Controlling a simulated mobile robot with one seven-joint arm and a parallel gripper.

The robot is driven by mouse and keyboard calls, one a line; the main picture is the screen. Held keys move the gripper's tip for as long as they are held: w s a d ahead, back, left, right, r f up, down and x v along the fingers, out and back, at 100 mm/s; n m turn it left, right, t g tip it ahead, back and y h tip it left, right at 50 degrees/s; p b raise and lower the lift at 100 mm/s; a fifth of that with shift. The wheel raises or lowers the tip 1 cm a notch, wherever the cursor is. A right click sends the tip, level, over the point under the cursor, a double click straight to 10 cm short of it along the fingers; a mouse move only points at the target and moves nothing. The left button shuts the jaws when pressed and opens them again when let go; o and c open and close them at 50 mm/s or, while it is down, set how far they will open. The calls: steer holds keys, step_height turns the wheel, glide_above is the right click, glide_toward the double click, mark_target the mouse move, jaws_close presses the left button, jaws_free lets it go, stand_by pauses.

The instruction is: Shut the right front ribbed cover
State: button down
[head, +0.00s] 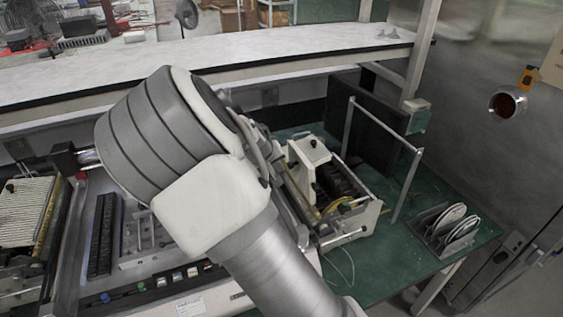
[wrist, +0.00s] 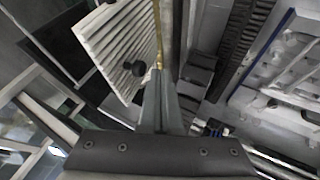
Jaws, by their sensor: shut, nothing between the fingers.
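A pale ribbed cover (head: 25,212) with a small black knob stands at the left edge of the head view, on a machine with a yellow strip along its side. It looks tilted up; its exact angle is hard to tell. A ribbed cover with a black knob also shows in the wrist view (wrist: 112,42), at upper left. My gripper (wrist: 158,78) is shut and empty, its tips beside the cover's right edge and the yellow strip, close to the knob. Contact cannot be told. My arm hides much of the middle of the head view, and I cannot make out the gripper there.
A black ridged strip (head: 103,236) and a grey fixture (head: 143,236) lie right of the cover, above buttons. A second machine (head: 345,200) stands on the green table (head: 375,268). A disc rack (head: 447,229) is at right. A white shelf (head: 290,52) spans the back.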

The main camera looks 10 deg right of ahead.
steer(key=shift+w+d, duration=0.25)
steer(key=shift+d, duration=0.35)
steer(key=shift+d+r, duration=0.1)
